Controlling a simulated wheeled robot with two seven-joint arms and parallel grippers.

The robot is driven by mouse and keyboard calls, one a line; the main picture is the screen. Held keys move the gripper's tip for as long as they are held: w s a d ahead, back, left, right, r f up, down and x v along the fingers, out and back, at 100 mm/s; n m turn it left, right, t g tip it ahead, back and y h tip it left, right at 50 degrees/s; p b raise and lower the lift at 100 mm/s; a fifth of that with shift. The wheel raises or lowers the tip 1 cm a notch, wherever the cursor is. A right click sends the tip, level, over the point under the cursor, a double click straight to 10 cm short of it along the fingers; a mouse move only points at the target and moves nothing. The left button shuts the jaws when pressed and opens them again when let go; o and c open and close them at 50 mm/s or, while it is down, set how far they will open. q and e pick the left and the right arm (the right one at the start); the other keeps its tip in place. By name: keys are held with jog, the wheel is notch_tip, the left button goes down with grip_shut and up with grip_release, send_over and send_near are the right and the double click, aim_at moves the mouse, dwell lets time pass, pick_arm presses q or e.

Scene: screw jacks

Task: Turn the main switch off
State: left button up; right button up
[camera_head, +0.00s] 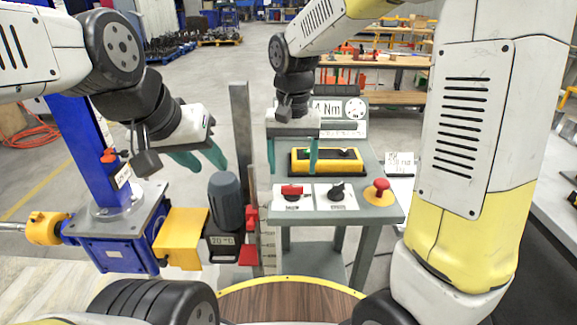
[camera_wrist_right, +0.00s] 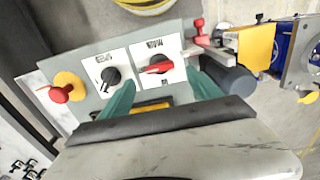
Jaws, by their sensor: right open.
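The main switch (camera_head: 292,191) is a red handle on a white plate on the grey panel. Its handle lies roughly crosswise in the head view, and it also shows in the right wrist view (camera_wrist_right: 157,68). My right gripper (camera_head: 292,170) is open and empty, pointing down over the panel. In the right wrist view the red handle appears between and just beyond its fingertips (camera_wrist_right: 161,80); I see no contact.
A black knob (camera_head: 337,192) and a red mushroom button (camera_head: 380,188) sit right of the switch. A yellow device (camera_head: 326,160) lies behind it. The blue jack (camera_head: 110,247) and a grey motor (camera_head: 227,200) stand left. A grey post (camera_head: 240,135) rises between my grippers.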

jog(key=shift+r, duration=1.1)
jog(key=s+d+r+t+y, duration=0.2)
jog(key=s+d+r+t, duration=0.4)
jog(key=s+d, duration=0.6)
jog(key=shift+s+d+r+n, duration=0.2)
jog(key=shift+s+r+n, duration=0.2)
jog(key=shift+s+r, duration=0.05)
